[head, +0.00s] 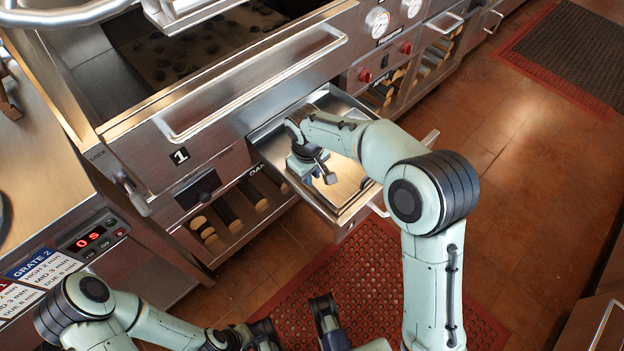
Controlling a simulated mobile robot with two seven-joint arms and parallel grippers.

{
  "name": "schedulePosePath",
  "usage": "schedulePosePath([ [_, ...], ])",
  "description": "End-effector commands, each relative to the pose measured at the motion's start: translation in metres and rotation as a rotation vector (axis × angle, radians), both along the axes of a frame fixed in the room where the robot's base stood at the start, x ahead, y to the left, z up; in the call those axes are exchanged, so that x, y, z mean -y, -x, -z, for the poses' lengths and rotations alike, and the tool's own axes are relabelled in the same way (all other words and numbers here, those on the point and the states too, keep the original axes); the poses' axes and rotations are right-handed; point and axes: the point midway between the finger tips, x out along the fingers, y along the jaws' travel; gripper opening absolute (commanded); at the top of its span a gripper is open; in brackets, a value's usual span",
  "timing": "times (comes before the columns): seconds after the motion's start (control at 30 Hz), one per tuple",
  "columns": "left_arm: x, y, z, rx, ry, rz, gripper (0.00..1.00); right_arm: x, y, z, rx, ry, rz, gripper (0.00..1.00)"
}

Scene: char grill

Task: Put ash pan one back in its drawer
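A shallow metal tray-like unit (368,194) sticks out of the front of the grill, to the right of the label "1". It has a bright rim and a light tan floor. I cannot tell whether ash pan one and its drawer are both here, or only one of them. My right gripper (316,176) points down over its left part, inside the rim as seen from above. Whether its fingers are open or shut is unclear. My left gripper (294,326) is low at the bottom edge, over the floor mat, with its fingers apart and nothing seen between them.
A long handled front (250,85) marked 1 runs above the tray. Dark lumps lie in the grill bed (190,50) behind. A red mat (300,295) covers the floor below. Open tile floor (540,170) is at right.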

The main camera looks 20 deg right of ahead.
Motion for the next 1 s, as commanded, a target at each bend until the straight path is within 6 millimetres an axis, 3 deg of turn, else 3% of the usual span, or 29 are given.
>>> schedulePosePath([
  [0.1, 0.004, 0.009, -0.010, -0.024, 0.011, 0.011, 0.43, -0.003, 0.000, -0.030, 0.005, -0.002, -0.001, 0.20],
  [0.33, 0.005, 0.014, -0.016, -0.040, 0.017, 0.016, 0.43, -0.004, 0.002, -0.060, 0.001, 0.000, 0.000, 0.20],
  [1.0, 0.005, 0.014, -0.016, -0.042, 0.016, 0.015, 0.43, -0.005, 0.002, -0.066, 0.000, 0.000, -0.001, 0.20],
])
